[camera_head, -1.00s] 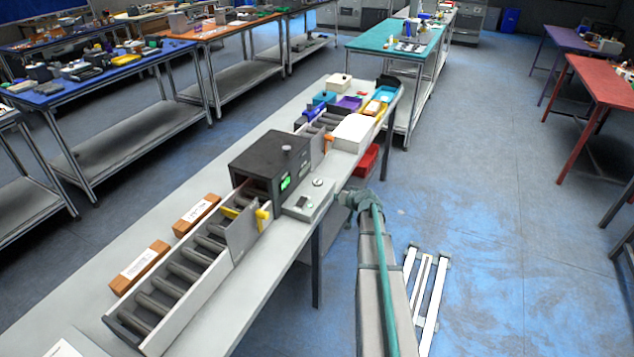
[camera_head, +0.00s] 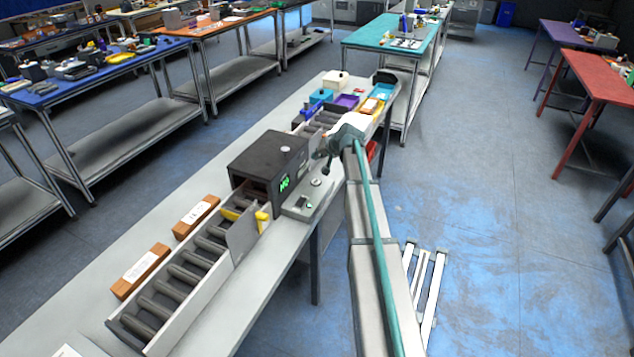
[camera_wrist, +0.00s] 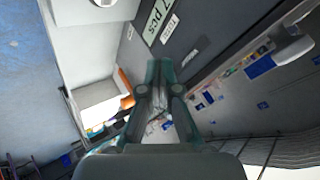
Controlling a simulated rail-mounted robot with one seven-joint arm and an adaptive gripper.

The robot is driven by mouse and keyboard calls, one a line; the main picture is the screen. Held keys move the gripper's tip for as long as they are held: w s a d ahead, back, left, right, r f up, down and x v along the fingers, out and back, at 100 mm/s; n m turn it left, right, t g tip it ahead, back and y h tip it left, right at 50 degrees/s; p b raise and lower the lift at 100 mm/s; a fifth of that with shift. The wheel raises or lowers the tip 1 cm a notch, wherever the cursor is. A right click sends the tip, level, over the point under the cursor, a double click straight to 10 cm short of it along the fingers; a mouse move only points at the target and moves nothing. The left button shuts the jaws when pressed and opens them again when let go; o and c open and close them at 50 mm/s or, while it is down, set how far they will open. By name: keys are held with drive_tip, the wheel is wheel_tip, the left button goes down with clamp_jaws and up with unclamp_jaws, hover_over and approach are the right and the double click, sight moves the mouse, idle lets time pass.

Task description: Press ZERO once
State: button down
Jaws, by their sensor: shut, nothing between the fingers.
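A dark box-shaped machine (camera_head: 262,164) with a lit green display (camera_head: 284,184) stands over the roller conveyor. Beside it is a grey control panel (camera_head: 325,198) with a round knob or button (camera_head: 316,183). In the wrist view, a dark face carries a light panel with lettering (camera_wrist: 157,20) and a small label (camera_wrist: 169,29); the label's word is too small to read surely. My gripper (camera_head: 326,165) hangs near the machine's right side, above the panel. In the wrist view my gripper (camera_wrist: 160,66) is shut and empty, fingertips pointing toward the dark face. Contact cannot be told.
The roller conveyor (camera_head: 183,277) runs along the table, with a yellow part (camera_head: 262,218) beside the machine's opening. Two brown boxes with white labels (camera_head: 140,270) lie left of it. Coloured bins (camera_head: 347,101) stand behind.

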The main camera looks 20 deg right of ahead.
drive_tip(key=shift+f, duration=0.1)
drive_tip(key=b, duration=0.3)
hover_over(317, 182)
wheel_tip(317, 182, down, 7)
drive_tip(key=shift+d+f, duration=0.1)
drive_tip(key=shift+f, duration=0.7)
drive_tip(key=shift+f+b, duration=0.15)
drive_tip(key=shift+b, duration=0.2)
idle(0.6)
drive_tip(key=shift+f+b, duration=0.3)
drive_tip(key=shift+b, duration=0.05)
drive_tip(key=shift+f+b, duration=0.45)
idle(0.7)
drive_tip(key=shift+r, duration=0.1)
idle(0.4)
drive_tip(key=shift+r, duration=0.75)
drive_tip(key=shift+r, duration=0.1)
